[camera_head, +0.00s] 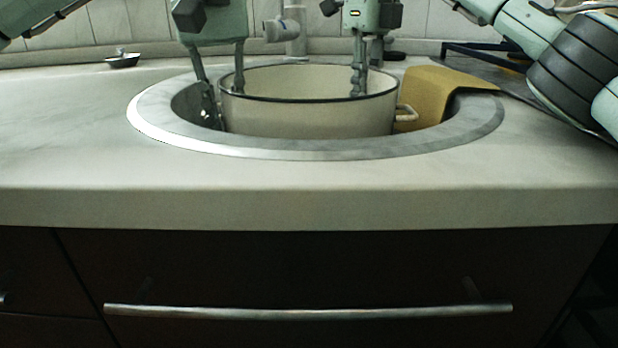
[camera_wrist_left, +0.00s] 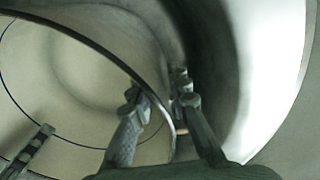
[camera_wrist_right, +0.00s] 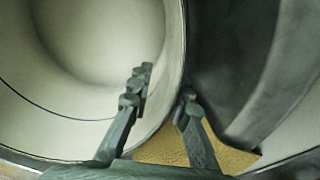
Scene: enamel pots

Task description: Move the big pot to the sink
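The big pot (camera_head: 310,115), cream enamel with a dark rim, sits upright inside the round sink (camera_head: 165,135), its rim above the counter level. One handle shows on its right side. My left gripper (camera_head: 222,102) straddles the pot's left wall, one finger inside and one outside, with the fingers apart. The left wrist view shows the rim between them (camera_wrist_left: 158,90). My right gripper (camera_head: 362,85) is at the right wall. In the right wrist view its fingers (camera_wrist_right: 160,98) are apart, one inside the pot, one outside by the rim. The pot's underside is hidden.
A yellow-tan cloth or sponge-like piece (camera_head: 430,90) lies over the sink's right edge. A faucet (camera_head: 285,28) stands behind the pot. A small metal dish (camera_head: 123,60) sits at the back left. The left and front counter (camera_head: 70,130) is clear.

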